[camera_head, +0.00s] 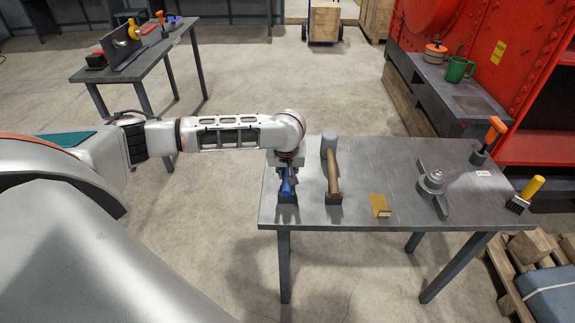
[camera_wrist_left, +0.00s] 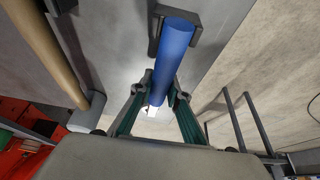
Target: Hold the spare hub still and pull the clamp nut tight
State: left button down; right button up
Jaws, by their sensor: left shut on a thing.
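The hub (camera_head: 433,182), grey and stepped, stands on a flat grey bracket on the right half of the metal table. The clamp nut cannot be told apart from it at this size. My left gripper (camera_head: 287,168) is at the table's left end, well away from the hub. It is shut on the blue handle (camera_wrist_left: 172,62) of a tool; the handle lies between the green fingers in the left wrist view. The handle's far end sits at a dark holder (camera_wrist_left: 188,20). The tool's working end is hidden. My right gripper is in neither view.
The metal table (camera_head: 385,155) also bears a small yellow box (camera_head: 380,206), an orange-handled tool (camera_head: 490,138) and a yellow-handled brush (camera_head: 526,194). The table's middle back is clear.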

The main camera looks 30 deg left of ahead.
pick_arm(q)
jog(key=shift+r+p, duration=1.15)
jog(key=shift+p, duration=0.75)
jog(key=shift+r, duration=2.25)
